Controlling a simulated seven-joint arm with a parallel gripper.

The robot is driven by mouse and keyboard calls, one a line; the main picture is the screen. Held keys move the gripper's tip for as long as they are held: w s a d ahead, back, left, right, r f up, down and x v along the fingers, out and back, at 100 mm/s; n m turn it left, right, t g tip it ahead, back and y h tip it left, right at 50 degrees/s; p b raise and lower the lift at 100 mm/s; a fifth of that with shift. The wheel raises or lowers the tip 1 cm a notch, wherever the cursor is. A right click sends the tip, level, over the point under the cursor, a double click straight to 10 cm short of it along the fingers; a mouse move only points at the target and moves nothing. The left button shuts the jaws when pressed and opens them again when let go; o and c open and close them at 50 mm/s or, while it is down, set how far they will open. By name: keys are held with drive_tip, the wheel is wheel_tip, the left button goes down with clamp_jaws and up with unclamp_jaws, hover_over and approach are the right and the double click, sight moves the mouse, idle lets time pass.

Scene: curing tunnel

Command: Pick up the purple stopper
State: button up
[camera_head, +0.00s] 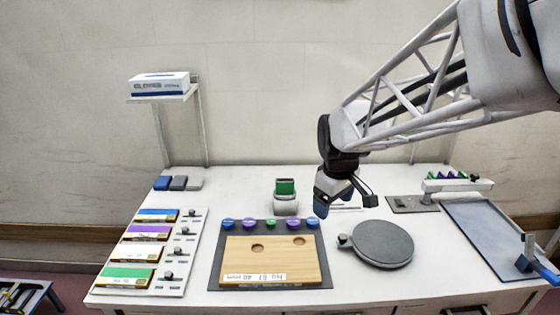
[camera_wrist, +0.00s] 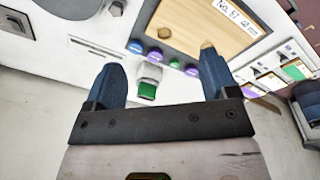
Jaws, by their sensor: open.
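Two purple stoppers, (camera_head: 249,224) and (camera_head: 291,224), stand in a row with blue and green ones along the back of a dark mat (camera_head: 216,276). In the wrist view the purple stoppers (camera_wrist: 155,54) and (camera_wrist: 191,70) lie beyond and between my fingers. My gripper (camera_head: 321,205) hangs above the table, behind and to the right of the row. In the wrist view my gripper (camera_wrist: 160,62) has its blue fingers wide apart with nothing held between them. One end of the row is hidden by a finger there.
A wooden board (camera_head: 265,265) with two holes lies on the mat in front of the row. A small green-topped device (camera_head: 285,190) stands behind it. A dark round plate (camera_head: 383,244) is at right, labelled coloured blocks (camera_head: 148,232) at left.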

drive_tip(key=w+a+f+n, duration=0.4)
drive_tip(key=w+f, duration=0.3)
drive_tip(key=w, duration=0.5)
drive_tip(key=n+g, duration=0.1)
drive_tip(key=n, duration=0.3)
hover_over(293, 221)
drive_tip(key=f, duration=0.8)
drive_tip(key=shift+w, duration=0.35)
drive_tip(key=shift+f, duration=1.25)
drive_tip(key=shift+s+f, duration=0.15)
drive_tip(key=shift+f, duration=1.15)
drive_tip(key=shift+s+f, duration=0.1)
drive_tip(key=shift+f, duration=1.2)
drive_tip(key=c, duration=1)
